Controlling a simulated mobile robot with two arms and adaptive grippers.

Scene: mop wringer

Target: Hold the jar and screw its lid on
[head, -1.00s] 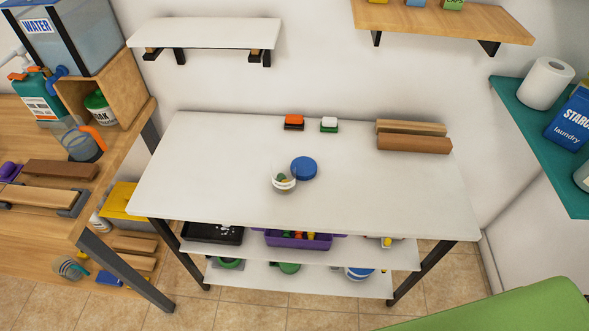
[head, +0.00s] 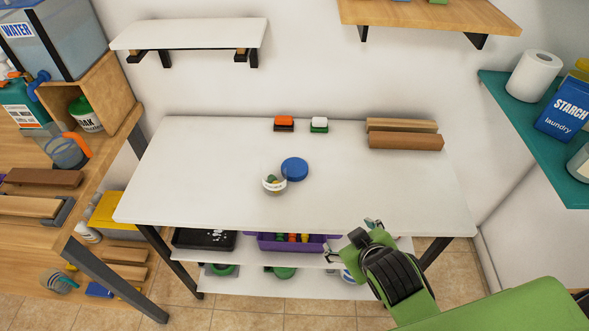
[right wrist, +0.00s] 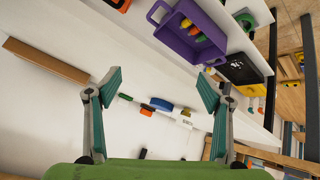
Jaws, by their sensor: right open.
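The jar (head: 273,184) stands on the white table (head: 200,185), small and clear with a white band and coloured contents. The round blue lid (head: 294,169) lies just behind it to the right, off the jar. My right gripper (head: 352,238) is open and empty at the table's front edge, to the right of and nearer than the jar. In the right wrist view its two fingers (right wrist: 160,82) are spread wide, with the blue lid (right wrist: 161,104) and the jar (right wrist: 185,117) beyond them. My left gripper is not in view.
An orange-topped brush (head: 284,123) and a white-topped brush (head: 319,124) stand at the table's back, left of a brown block (head: 405,141). A purple bin (head: 290,243) sits on the shelf below. The tabletop around the jar is mostly clear.

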